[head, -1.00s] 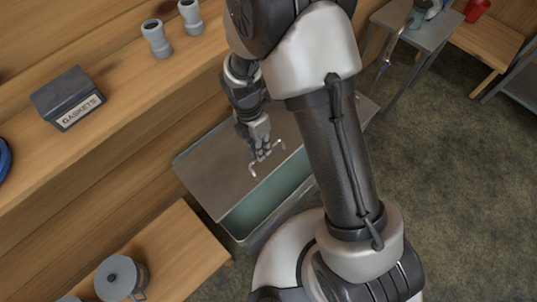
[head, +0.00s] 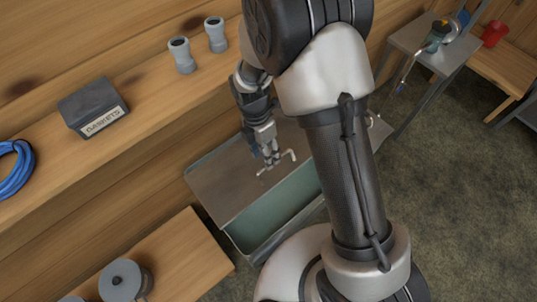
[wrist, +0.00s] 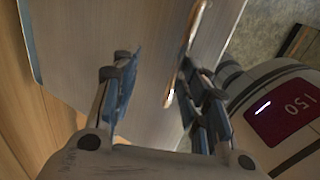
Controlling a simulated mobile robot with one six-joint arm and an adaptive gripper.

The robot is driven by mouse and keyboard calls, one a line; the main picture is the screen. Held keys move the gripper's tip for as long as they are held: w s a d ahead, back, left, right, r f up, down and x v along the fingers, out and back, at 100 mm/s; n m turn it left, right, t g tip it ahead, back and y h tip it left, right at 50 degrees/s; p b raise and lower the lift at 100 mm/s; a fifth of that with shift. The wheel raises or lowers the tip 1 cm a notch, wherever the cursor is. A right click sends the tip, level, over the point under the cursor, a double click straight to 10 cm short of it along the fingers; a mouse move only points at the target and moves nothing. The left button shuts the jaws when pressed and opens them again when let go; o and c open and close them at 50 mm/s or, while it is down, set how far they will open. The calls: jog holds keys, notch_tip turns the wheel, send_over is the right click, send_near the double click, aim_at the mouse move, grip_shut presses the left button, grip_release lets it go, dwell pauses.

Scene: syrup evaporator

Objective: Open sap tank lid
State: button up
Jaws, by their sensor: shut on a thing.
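In the wrist view the handle (wrist: 190,45) runs beside the right finger, above the lid surface (wrist: 100,35). The finger contact is partly hidden there.
The bench carries a gaskets box (head: 92,108), two grey pipe fittings (head: 181,56) and a blue hose coil (head: 15,170). A grey lidded pot (head: 122,280) stands on a lower wooden surface. A small grey table (head: 420,45) is at the back right. The right floor is clear.

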jog(key=shift+o, duration=0.6)
jog(key=shift+w+a, duration=0.25)
jog(key=shift+r, duration=0.1)
jog(key=v, duration=1.1)
jog(key=shift+s+r, duration=0.2)
jog(key=shift+r, duration=0.25)
jog(key=shift+d, duration=0.1)
